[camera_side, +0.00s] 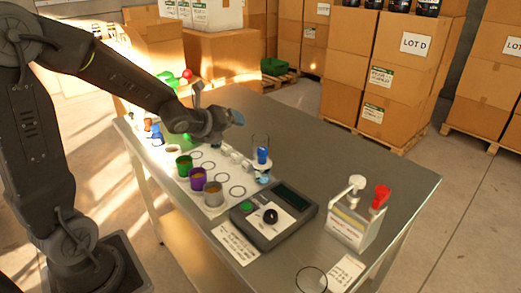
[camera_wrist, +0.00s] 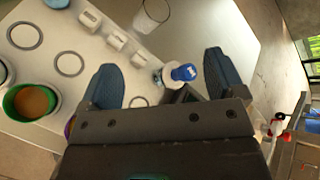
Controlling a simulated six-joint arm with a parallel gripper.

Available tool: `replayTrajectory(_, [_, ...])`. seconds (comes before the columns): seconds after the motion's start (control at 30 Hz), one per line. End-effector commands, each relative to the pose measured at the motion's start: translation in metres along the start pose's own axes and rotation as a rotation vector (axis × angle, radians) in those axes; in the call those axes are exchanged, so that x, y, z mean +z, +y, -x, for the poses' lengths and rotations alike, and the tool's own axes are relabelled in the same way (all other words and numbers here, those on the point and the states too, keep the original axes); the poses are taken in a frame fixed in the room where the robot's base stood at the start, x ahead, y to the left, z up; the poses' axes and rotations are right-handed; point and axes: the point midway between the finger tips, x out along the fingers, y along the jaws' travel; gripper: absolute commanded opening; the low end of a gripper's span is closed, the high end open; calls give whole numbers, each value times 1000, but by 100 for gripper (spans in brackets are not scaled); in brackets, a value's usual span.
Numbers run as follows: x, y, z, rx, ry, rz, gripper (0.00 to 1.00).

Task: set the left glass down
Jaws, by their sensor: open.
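A clear glass (camera_side: 260,140) stands upright near the middle of the table in the side view. It also shows at the top of the wrist view (camera_wrist: 154,12), beyond my fingers. A small blue-topped object (camera_wrist: 184,72) with a white round base is close to the right finger in the wrist view; in the side view its blue part (camera_side: 262,156) overlaps the glass. My gripper (camera_wrist: 163,80) is open, with blue fingertips wide apart and nothing held between them. In the side view my gripper (camera_side: 233,117) is above the table, left of the glass.
Green (camera_side: 184,165), purple (camera_side: 197,179) and brownish (camera_side: 213,194) cups stand on a white mat with printed rings. A control box (camera_side: 268,215) and a stand with a red handle (camera_side: 357,214) are nearer the front.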

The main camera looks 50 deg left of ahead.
Motion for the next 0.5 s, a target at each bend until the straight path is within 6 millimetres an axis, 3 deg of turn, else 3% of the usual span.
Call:
replayTrajectory(0.03, [1,10,-15,-27,4,-132,88])
replayTrajectory(0.2, [-2,30,-46,-156,-11,-557,88])
replayTrajectory(0.33, [-6,40,-58,-227,-33,-753,88])
replayTrajectory(0.5, [-8,42,-67,-266,-50,-851,88])
